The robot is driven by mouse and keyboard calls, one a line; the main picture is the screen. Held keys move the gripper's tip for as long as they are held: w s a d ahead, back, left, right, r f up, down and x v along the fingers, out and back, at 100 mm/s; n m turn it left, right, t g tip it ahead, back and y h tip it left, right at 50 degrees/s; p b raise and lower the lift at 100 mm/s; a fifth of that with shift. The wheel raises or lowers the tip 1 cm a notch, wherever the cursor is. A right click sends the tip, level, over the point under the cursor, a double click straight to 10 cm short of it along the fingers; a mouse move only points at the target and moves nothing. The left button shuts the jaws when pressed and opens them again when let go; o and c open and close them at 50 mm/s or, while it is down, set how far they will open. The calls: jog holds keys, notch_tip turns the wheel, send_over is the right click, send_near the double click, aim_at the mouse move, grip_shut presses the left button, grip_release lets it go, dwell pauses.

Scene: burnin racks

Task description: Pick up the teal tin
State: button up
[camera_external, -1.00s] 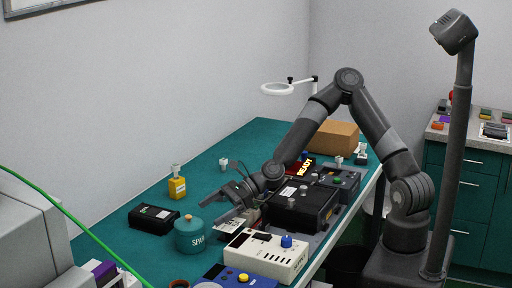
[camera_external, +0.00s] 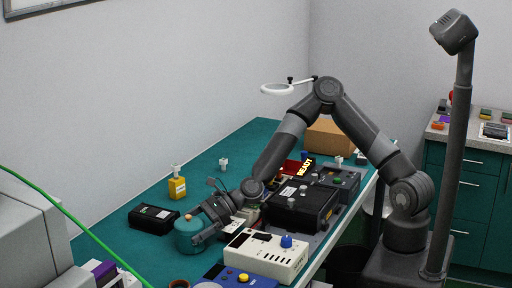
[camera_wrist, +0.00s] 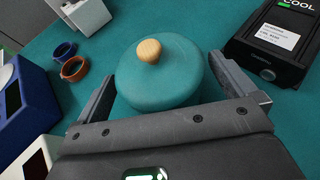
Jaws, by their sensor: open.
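The teal tin (camera_external: 187,238) is round with a lid and an orange-tan knob, and stands upright on the teal table. In the wrist view the tin (camera_wrist: 165,78) lies just ahead of my gripper. My gripper (camera_wrist: 172,90) is open, with one finger on each side of the tin's near part. I cannot tell whether the fingers touch it. In the external view my gripper (camera_external: 195,229) reaches the tin from the right and hides part of its side.
A black box (camera_external: 153,219) stands left of the tin. A white instrument with a blue knob (camera_external: 264,256) and a blue box with a yellow button (camera_external: 240,278) stand to the right and front. Small blue and orange cups (camera_wrist: 74,68) sit left in the wrist view. A yellow bottle (camera_external: 177,187) stands behind.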

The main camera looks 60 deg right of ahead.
jog(key=c, duration=1.4)
jog(key=shift+r, duration=0.1)
